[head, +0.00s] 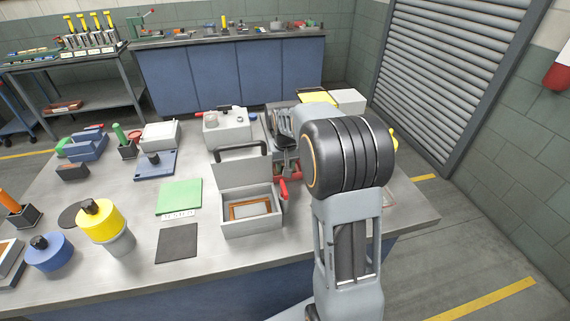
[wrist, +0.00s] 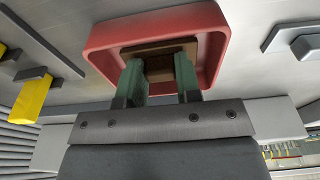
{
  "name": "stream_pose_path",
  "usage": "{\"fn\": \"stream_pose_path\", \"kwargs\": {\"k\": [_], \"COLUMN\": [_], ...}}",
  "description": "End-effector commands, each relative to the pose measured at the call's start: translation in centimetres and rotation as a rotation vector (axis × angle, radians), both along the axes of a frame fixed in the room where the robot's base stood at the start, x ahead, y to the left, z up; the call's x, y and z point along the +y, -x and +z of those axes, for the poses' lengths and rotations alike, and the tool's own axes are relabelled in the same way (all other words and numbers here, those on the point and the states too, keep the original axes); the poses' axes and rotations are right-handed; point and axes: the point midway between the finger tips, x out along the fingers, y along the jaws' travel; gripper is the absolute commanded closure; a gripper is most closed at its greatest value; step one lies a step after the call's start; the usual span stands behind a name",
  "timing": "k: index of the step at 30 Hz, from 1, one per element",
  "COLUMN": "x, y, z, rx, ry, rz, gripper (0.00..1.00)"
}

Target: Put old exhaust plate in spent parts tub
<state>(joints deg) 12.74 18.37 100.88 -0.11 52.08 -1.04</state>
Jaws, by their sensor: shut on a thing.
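My gripper (wrist: 159,78) is shut on a brown plate, the exhaust plate (wrist: 160,47), between its two greenish fingers. The plate lies within the outline of a red tub (wrist: 100,63) in the wrist view. I cannot tell whether it touches the tub floor or is held just above it. In the head view my arm hides most of this spot. Only a bit of red, probably the tub (head: 293,167), shows beside the arm, and the plate is hidden there.
An open grey box (head: 252,228) with a brown-framed piece inside stands left of my arm. A green mat (head: 179,196), a dark mat (head: 177,243) and a yellow-topped cylinder (head: 102,221) are further left. A grey pump unit (head: 227,130) stands behind the box. A yellow block (wrist: 32,95) shows in the wrist view.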

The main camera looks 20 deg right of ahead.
Motion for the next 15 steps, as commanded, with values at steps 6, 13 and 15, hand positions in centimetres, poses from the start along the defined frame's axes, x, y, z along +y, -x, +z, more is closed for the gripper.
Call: {"fn": "stream_pose_path", "kwargs": {"k": [6, 13, 15], "x": [0.00, 0.01, 0.01], "y": [0.00, 0.01, 0.01], "z": [-0.36, -0.42, -0.42], "rx": [0.000, 0.000, 0.000], "ry": [0.000, 0.000, 0.000], "rz": [0.000, 0.000, 0.000], "gripper": [0.93, 0.55, 0.49]}}
